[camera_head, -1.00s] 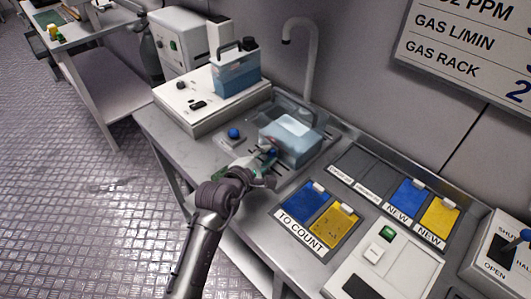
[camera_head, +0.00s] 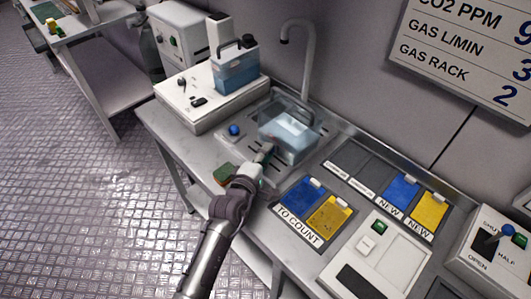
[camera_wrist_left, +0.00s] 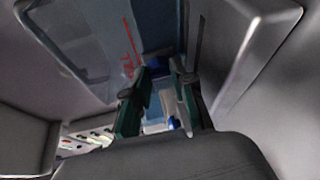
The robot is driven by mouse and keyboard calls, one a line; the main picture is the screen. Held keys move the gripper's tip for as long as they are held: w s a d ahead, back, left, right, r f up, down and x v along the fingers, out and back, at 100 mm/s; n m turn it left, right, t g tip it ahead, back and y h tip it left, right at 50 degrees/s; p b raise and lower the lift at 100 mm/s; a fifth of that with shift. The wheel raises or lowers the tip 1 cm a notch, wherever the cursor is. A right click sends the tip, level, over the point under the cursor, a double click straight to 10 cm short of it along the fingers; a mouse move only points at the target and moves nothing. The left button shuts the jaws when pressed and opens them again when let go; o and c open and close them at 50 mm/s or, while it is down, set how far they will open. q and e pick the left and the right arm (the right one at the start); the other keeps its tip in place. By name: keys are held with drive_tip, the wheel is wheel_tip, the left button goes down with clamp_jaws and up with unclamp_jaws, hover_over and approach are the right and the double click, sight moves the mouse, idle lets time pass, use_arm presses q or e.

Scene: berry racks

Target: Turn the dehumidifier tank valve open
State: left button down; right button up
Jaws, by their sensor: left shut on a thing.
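The clear tank (camera_head: 290,138) with bluish water stands in the metal sink. It also shows close up in the left wrist view (camera_wrist_left: 90,45), with a red mark and lettering on its wall. My left gripper (camera_head: 267,152) is at the tank's near left side, its fingers reaching toward the tank's low front. My right gripper is not in view.
A grey tap (camera_head: 303,55) rises behind the tank. A blue knob (camera_head: 234,130) and a green-brown pad (camera_head: 226,174) lie left of the gripper. A white machine (camera_head: 198,100) with a jug stands behind. Blue and yellow cards (camera_head: 301,195) lie in trays to the right.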

use_arm(q)
drive_tip(key=c, duration=1)
unclamp_jaws()
drive_tip(key=shift+o, duration=0.2)
